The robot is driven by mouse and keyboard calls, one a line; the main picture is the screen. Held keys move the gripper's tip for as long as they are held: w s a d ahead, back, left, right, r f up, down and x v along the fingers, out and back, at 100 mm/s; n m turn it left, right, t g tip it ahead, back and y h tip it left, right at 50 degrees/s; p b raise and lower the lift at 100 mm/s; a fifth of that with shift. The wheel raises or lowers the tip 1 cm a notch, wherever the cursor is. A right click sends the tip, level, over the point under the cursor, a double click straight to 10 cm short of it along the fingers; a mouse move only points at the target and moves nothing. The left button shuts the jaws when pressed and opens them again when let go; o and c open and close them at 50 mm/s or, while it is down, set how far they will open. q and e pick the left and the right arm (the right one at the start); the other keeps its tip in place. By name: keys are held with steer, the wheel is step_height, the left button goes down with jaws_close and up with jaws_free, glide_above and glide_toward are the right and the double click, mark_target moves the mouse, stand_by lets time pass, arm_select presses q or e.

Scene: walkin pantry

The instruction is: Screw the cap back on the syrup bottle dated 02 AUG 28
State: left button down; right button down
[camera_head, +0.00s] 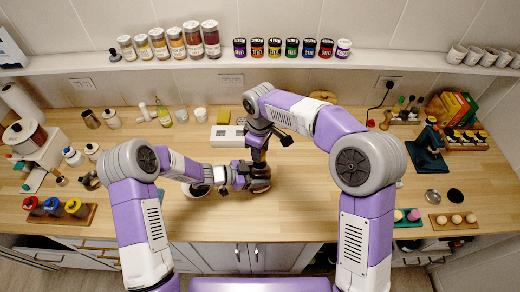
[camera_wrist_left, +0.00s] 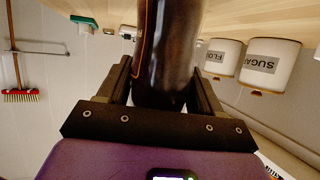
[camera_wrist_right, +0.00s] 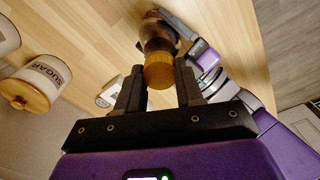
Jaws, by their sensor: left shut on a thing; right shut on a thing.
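A dark brown syrup bottle (camera_head: 261,186) stands at the middle of the counter, low in the head view. My left gripper (camera_head: 246,178) reaches it from the left and is shut around its body, which fills the space between the fingers in the left wrist view (camera_wrist_left: 166,55). My right gripper (camera_head: 259,153) comes down from above. Its fingers are shut on the ribbed golden-yellow cap (camera_wrist_right: 159,72), which sits in line with the bottle's top (camera_wrist_right: 158,34) in the right wrist view. I cannot tell how far the cap is threaded. No date is readable.
A white bowl (camera_head: 199,190) is just left of my left gripper. A white box-like thing (camera_head: 227,136) stands behind the arms. SUGAR (camera_wrist_left: 268,63) and FLOUR (camera_wrist_left: 223,58) canisters are near. Bare counter (camera_head: 310,205) lies to the right; a wall shelf (camera_head: 150,65) with jars runs behind.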

arm_select(q)
steer(key=shift+f, duration=0.1)
arm_select(e)
steer(key=m, duration=0.3)
steer(key=shift+m, duration=0.3)
steer(key=c, duration=0.7)
jaws_free()
step_height(320, 180, up, 4)
steer(key=shift+f, duration=0.15)
steer(key=shift+r, duration=0.4)
steer(key=shift+r, duration=0.1)
steer(key=shift+c, duration=0.4)
